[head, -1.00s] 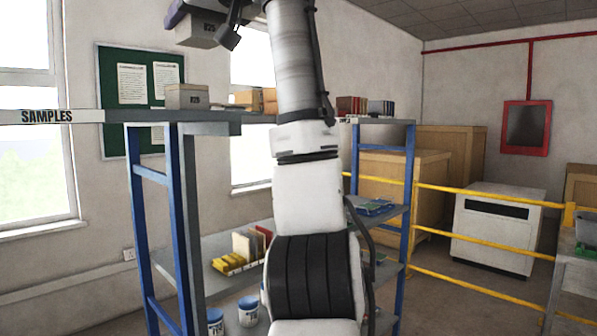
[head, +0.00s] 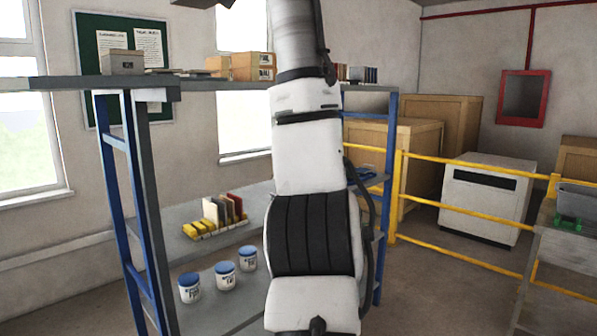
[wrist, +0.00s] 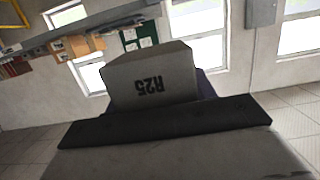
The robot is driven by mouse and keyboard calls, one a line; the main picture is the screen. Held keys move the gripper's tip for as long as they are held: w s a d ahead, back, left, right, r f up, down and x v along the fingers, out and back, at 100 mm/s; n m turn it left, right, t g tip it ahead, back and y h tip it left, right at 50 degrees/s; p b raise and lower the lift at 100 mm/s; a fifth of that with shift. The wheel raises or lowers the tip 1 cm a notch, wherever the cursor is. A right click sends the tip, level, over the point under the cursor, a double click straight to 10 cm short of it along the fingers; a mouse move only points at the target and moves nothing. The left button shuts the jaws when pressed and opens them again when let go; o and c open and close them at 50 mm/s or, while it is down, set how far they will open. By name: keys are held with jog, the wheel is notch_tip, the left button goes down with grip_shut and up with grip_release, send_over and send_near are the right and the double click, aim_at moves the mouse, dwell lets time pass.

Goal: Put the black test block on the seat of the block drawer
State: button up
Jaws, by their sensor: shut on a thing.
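My gripper (wrist: 165,118) is shut on a grey block (wrist: 150,80) marked R25, whose lettering is upside down in the wrist view. The held block looks grey rather than black. A dark bar of the gripper crosses below it, and a dark purplish part shows behind its right side. In the head view my gripper is almost wholly cut off by the top edge, and my arm fills the middle. A similar grey block (head: 122,62) sits on the top shelf at the left. I cannot make out a block drawer or its seat in either view.
A blue-framed rack (head: 130,215) stands left of and behind my arm, with cartons (head: 250,67), yellow blocks with upright plates (head: 215,222) and blue-lidded tubs (head: 225,276). Yellow rails (head: 460,170) and a white cabinet (head: 484,198) are at right, with a bench (head: 565,245) at the right edge.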

jog(key=w+d+f+m+t+h+b, duration=0.1)
jog(key=w+d+f+b, duration=0.15)
jog(key=w+f, duration=2.05)
jog(key=w+d+f+m+t+h+b, duration=0.1)
jog(key=w+d+f, duration=0.1)
jog(key=f, duration=1)
jog(key=w+d+f+m+h+b, duration=0.1)
jog(key=w+d+f, duration=0.15)
jog(key=f, duration=0.85)
jog(key=w+d+f+m+t+h, duration=0.1)
jog(key=w+f, duration=0.2)
jog(key=f, duration=0.9)
jog(key=s+d+f+m+h+b, duration=0.1)
jog(key=s+d+f, duration=0.15)
jog(key=f, duration=0.85)
jog(key=s+d+f+m+t+h+b, duration=0.1)
jog(key=s+f+h, duration=0.15)
jog(key=f, duration=0.85)
jog(key=s+d+f+m+h+b, duration=0.15)
jog(key=s+f, duration=0.25)
jog(key=f, duration=0.6)
jog(key=s+d+f+h, duration=0.1)
jog(key=s+d+f, duration=0.1)
jog(key=s+f, duration=0.8)
jog(key=s+d+f+m+h+b, duration=0.1)
jog(key=s+d+f, duration=0.1)
jog(key=s+f, duration=0.8)
notch_tip(320, 180, down, 2)
jog(key=shift+t, duration=0.4)
jog(key=shift+m, duration=0.25)
